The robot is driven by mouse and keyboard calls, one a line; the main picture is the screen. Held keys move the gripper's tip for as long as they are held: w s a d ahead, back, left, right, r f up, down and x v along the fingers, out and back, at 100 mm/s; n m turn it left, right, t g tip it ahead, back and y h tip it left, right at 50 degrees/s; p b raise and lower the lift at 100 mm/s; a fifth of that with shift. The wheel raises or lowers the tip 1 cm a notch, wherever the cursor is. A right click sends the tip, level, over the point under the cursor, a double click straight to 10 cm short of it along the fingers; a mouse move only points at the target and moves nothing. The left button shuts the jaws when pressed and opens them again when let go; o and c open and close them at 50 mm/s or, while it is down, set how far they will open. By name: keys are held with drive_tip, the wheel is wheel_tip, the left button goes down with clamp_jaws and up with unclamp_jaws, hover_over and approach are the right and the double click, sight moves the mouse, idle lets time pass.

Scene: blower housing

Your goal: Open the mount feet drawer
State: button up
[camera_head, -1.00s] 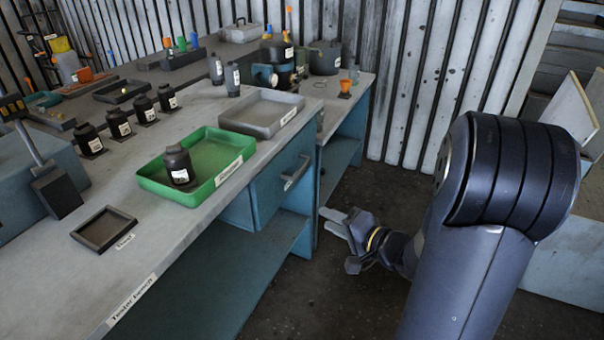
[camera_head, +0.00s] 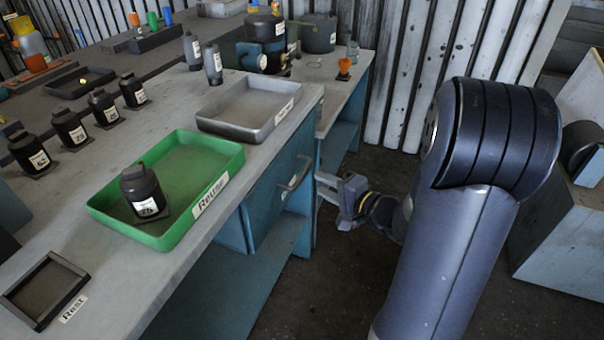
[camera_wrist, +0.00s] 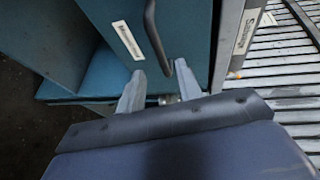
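The blue drawer (camera_head: 268,205) sits under the bench top and looks closed. Its bar handle (camera_head: 296,174) is on the front; the handle (camera_wrist: 153,30) and a white label (camera_wrist: 127,40), too blurred to read, also show in the wrist view. My gripper (camera_head: 326,188) is just right of the handle in the head view. In the wrist view its two fingers (camera_wrist: 160,86) are apart and empty, pointing at the drawer front, with the handle's lower end just beyond the fingertips. I cannot tell whether they touch it.
On the bench stand a green tray (camera_head: 236,160) holding a black bottle (camera_head: 143,192), a grey tray (camera_head: 262,132), an empty dark tray (camera_head: 48,290) and several black bottles. An open shelf (camera_head: 215,290) lies below. The floor (camera_head: 330,290) right of the bench is clear.

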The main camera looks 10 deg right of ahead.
sight(302, 173)
drive_tip(key=b+x, duration=0.2)
drive_tip(key=x, duration=0.6)
drive_tip(key=shift+c, duration=0.5)
clamp_jaws()
